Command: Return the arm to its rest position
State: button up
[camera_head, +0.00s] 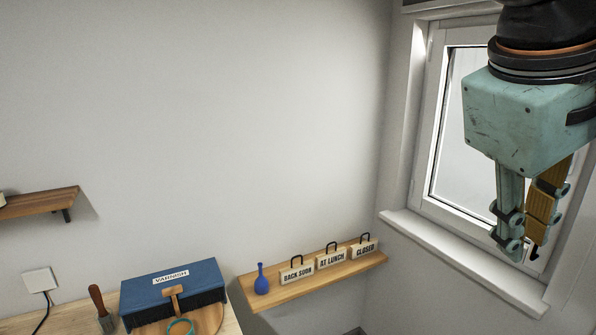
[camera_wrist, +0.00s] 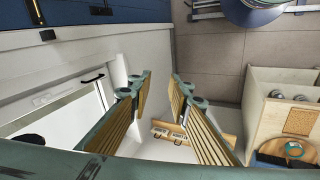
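My gripper (camera_head: 523,243) hangs fingers-down in the upper right of the head view, in front of the window. In the wrist view my gripper (camera_wrist: 160,84) has its two ribbed fingers apart, with nothing between the tips. It is raised and touches nothing that I can see. Most of my arm is out of view above.
The window sill (camera_head: 460,262) is behind and below my gripper. A wall shelf (camera_head: 320,278) holds a blue vase (camera_head: 261,279) and three signs. A blue VARNISH box (camera_head: 174,285) stands on a wooden top at lower left. The middle wall area is clear.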

jog(key=s+a+f+m+t+y+b, duration=0.1)
jog(key=s+a+f+y, duration=0.3)
jog(key=s+a+f, duration=0.5)
notch_tip(320, 180, down, 3)
jog(key=shift+f+m, duration=0.1)
jog(key=shift+m, duration=0.8)
jog(key=shift+a, duration=0.15)
